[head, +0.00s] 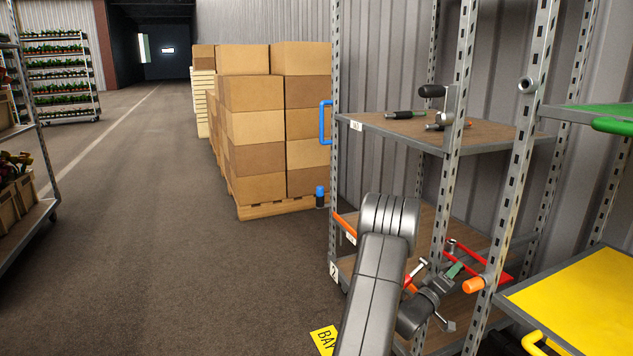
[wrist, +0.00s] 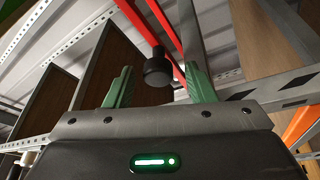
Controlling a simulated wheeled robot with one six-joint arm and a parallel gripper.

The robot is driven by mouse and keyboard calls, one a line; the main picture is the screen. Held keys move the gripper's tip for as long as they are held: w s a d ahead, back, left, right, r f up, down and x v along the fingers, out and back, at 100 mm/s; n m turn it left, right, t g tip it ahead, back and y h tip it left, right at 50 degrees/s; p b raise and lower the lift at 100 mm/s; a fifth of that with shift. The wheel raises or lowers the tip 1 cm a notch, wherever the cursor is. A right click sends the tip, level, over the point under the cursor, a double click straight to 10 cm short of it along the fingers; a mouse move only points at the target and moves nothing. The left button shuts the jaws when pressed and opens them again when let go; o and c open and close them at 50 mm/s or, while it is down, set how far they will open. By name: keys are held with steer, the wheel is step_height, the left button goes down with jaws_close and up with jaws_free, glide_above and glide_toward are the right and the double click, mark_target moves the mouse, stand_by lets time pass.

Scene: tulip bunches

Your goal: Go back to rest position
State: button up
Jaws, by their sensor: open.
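My gripper (head: 440,288) is low at the rack in the head view, at the level of the lower shelf and beside a perforated upright. In the wrist view its two green fingers (wrist: 158,86) are spread apart. A black knob-like cylinder (wrist: 157,68) shows between the fingers in the picture; whether it lies between them in depth I cannot tell. No held object shows. My grey arm comes up from the bottom of the head view and bends down toward the rack.
The metal rack (head: 466,90) has an upper wooden shelf (head: 400,128) with dark-handled tools. Orange-tipped and red bars (head: 473,285) are close around my gripper. A yellow shelf (head: 585,305) is at right. Stacked boxes (head: 256,130) stand behind; the aisle floor (head: 150,210) is clear.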

steer(key=shift+x, duration=0.85)
steer(key=shift+w+d+r+m, duration=0.1)
steer(key=shift+r+m, duration=0.15)
steer(key=shift+m, duration=0.05)
steer(key=shift+r+m+h, duration=0.4)
steer(key=shift+r+m, duration=0.15)
steer(key=shift+m, duration=0.15)
